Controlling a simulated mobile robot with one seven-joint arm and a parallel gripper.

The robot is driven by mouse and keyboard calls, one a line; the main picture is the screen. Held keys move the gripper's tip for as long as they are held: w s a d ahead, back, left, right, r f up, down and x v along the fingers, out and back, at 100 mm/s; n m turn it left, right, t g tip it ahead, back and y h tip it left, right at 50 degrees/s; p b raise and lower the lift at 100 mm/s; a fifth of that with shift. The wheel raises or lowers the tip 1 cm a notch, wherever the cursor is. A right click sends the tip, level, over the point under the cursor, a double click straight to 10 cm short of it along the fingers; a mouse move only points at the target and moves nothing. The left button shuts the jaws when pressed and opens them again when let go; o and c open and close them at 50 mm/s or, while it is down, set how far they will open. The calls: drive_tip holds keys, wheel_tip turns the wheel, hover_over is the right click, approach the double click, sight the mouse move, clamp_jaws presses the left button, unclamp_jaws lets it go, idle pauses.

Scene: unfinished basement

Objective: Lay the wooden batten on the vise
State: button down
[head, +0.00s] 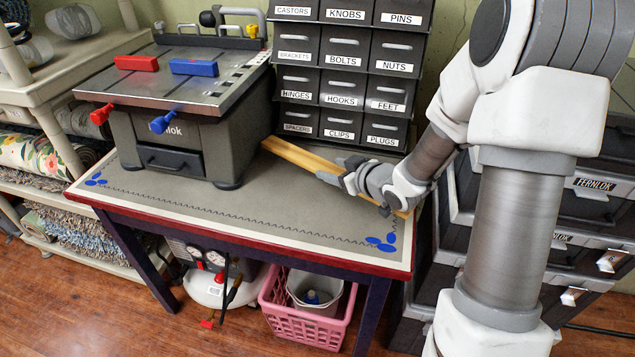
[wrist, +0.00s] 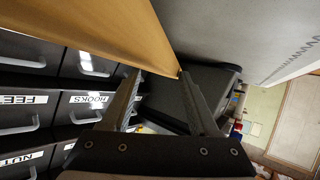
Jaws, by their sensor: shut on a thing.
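The wooden batten (head: 288,151) is a long, pale yellow-brown strip, held low over the grey table top. Its far end points left, close to the right side of a dark bench machine (head: 190,145). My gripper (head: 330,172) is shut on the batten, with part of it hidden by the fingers. In the wrist view the batten (wrist: 100,30) runs from the upper left to between the fingertips (wrist: 159,73). No separate vise is clear; the machine has a metal top with a red block (head: 136,63) and a blue block (head: 194,67), which may be vise jaws.
A dark labelled drawer organizer (head: 343,85) stands behind the batten at the table's back. The table (head: 240,218) is clear in front and has a red edge. Dark drawer units (head: 590,205) stand at right, and a shelf with rolled fabrics (head: 35,155) at left. A pink basket (head: 300,322) sits below.

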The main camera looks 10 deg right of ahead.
sight(333, 195)
drive_tip(key=shift+f+b, duration=0.8)
drive_tip(key=shift+f, duration=1.7)
drive_tip(key=shift+f, duration=0.1)
drive_tip(key=shift+c, duration=0.7)
unclamp_jaws()
